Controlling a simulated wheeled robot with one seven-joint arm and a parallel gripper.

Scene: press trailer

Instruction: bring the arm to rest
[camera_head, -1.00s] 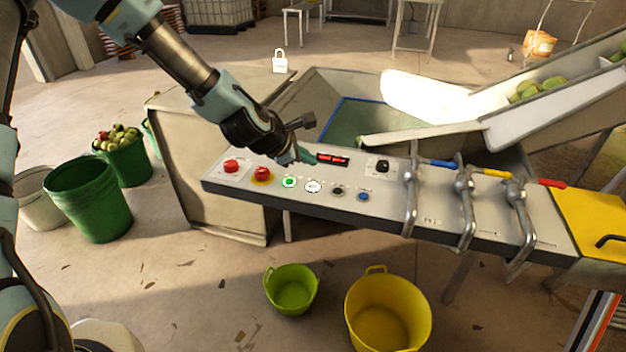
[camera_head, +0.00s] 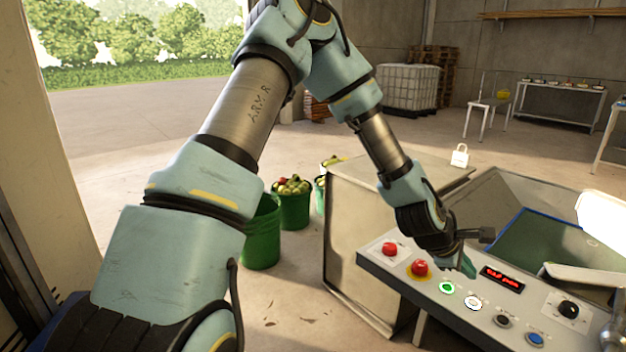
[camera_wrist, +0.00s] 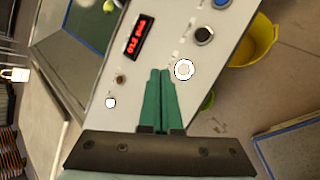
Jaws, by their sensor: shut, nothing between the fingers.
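My gripper (camera_head: 468,267) is shut and empty, its green fingers close together just above the control panel (camera_head: 400,281). In the head view its tips are near the green button (camera_head: 447,288) and the white button (camera_head: 473,303), left of the red display (camera_head: 502,279). In the wrist view the shut fingers (camera_wrist: 160,75) point between the display (camera_wrist: 139,38) and the white button (camera_wrist: 184,70). I cannot tell whether the tips touch the panel. The green button is hidden in the wrist view.
Two red buttons (camera_head: 420,268), a black knob (camera_head: 569,310) and a blue button (camera_head: 535,339) are on the panel. A hopper (camera_head: 540,240) lies behind it. Green buckets of fruit (camera_head: 292,207) stand at the left. A yellow tub (camera_wrist: 252,45) stands below the panel.

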